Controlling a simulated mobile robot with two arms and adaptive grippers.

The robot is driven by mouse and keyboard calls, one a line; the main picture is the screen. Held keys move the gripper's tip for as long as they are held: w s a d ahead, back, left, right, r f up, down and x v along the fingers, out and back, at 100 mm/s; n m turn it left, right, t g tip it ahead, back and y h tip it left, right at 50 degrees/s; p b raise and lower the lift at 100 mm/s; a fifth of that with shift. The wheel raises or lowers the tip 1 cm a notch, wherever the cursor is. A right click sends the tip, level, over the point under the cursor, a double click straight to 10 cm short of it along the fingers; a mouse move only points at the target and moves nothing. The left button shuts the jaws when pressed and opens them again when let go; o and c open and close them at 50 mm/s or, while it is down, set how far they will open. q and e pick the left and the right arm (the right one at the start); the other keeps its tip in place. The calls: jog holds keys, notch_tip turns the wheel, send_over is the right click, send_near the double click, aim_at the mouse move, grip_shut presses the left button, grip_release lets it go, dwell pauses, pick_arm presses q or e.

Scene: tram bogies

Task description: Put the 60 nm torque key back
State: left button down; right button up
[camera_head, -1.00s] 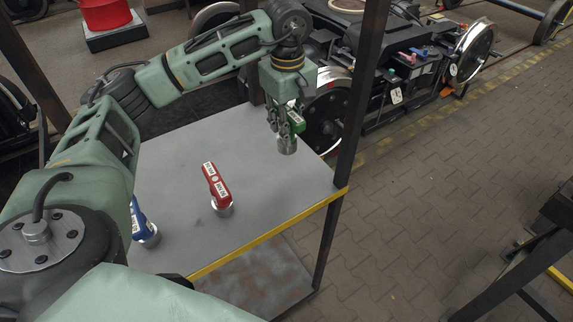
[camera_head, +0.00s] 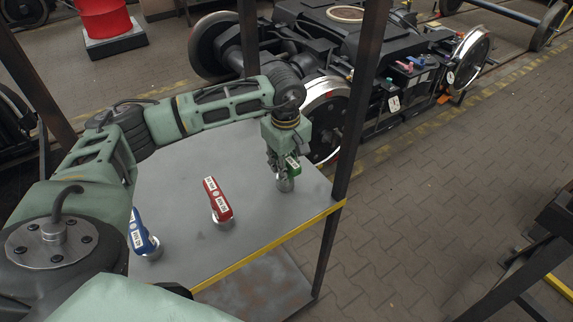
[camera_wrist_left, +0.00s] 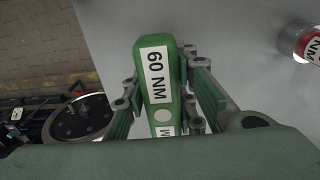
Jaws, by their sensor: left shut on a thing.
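The green torque key (camera_head: 292,166) has a white label that reads 60 NM in the left wrist view (camera_wrist_left: 157,82). My left gripper (camera_head: 281,166) is shut on it, with a finger on each side of the green body. The key is upright, its round metal end (camera_head: 285,184) pointing down at the right part of the grey shelf top (camera_head: 180,195). The metal end is at or very near the surface; I cannot tell if it touches. My right gripper is not in view.
A dark post (camera_head: 357,110) rises at the shelf's right corner, beside the yellow edge (camera_head: 270,246). A bogie (camera_head: 330,50) stands behind.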

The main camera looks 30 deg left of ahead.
pick_arm(q)
jog(key=shift+f, duration=0.15)
jog(key=c, duration=1.7)
grip_release()
jog(key=shift+c, duration=0.2)
jog(key=o, duration=0.3)
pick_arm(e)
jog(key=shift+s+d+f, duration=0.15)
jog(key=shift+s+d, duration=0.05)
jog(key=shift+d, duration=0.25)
pick_arm(q)
jog(key=shift+r, duration=0.55)
jog(key=r+b, duration=0.1)
jog(key=r, duration=0.2)
jog(key=r+b, duration=0.1)
jog(key=r, duration=0.3)
jog(key=r+b, duration=0.1)
jog(key=r, duration=0.2)
jog(key=shift+s+d+r, duration=0.15)
jog(key=shift+s+r, duration=0.1)
jog(key=shift+r, duration=0.4)
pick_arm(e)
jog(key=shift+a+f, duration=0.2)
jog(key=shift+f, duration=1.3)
